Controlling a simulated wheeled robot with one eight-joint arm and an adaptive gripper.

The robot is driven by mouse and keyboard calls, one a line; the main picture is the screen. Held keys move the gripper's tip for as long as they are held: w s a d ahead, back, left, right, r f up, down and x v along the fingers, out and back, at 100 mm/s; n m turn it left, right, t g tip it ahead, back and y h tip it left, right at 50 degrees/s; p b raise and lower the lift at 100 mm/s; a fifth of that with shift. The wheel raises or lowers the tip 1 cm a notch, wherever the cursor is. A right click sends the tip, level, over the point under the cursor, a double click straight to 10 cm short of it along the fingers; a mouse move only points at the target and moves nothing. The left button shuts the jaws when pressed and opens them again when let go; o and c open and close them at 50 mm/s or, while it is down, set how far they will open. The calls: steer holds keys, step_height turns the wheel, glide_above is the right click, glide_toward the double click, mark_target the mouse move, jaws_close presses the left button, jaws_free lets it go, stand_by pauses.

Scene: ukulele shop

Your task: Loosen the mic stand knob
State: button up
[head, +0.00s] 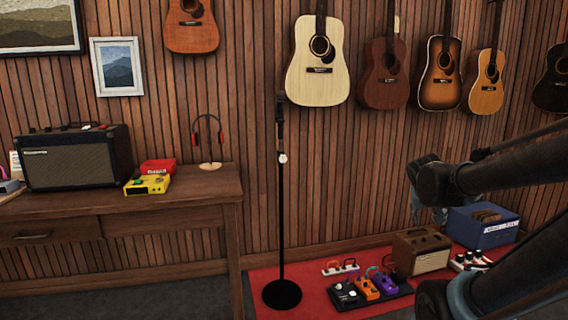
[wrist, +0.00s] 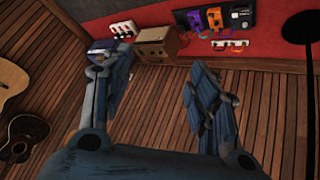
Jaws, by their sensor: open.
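The black mic stand (head: 281,220) stands upright left of the middle of the head view, its round base on the edge of the red mat. A small pale knob (head: 282,158) sits on its upper pole, below the dark mic at the top. In the wrist view the stand's base (wrist: 305,25) shows at the upper right, with a thin pole running down; the knob is not visible there. My gripper (head: 424,200) is well to the right of the stand in the head view. In the wrist view my gripper (wrist: 160,62) has its two fingers spread apart, with nothing between them.
A wooden desk (head: 120,210) with an amp (head: 75,158), pedals and a headphone stand (head: 209,140) is left of the stand. A pedal board (head: 370,290) and small amp (head: 421,252) lie right of its base. Guitars hang on the slatted wall. The space between stand and gripper looks clear.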

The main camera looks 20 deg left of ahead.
steer(key=w+a+r+n+t+y, duration=0.1)
steer(key=w+a+r+t, duration=0.3)
steer(key=w+a, duration=0.6)
steer(key=w+a+r+n+t+y, duration=0.1)
steer(key=w+a+r+t+y, duration=0.2)
steer(key=w+a, duration=0.7)
steer(key=n+y, duration=0.7)
steer(key=y, duration=0.2)
glide_toward(283, 159)
steer(key=shift+t, duration=0.4)
steer(key=x, duration=1)
steer(key=shift+w+a+f, duration=0.1)
steer(key=shift+w+f, duration=0.05)
steer(key=shift+f, duration=0.25)
steer(key=shift+h, duration=0.3)
steer(key=c, duration=1.1)
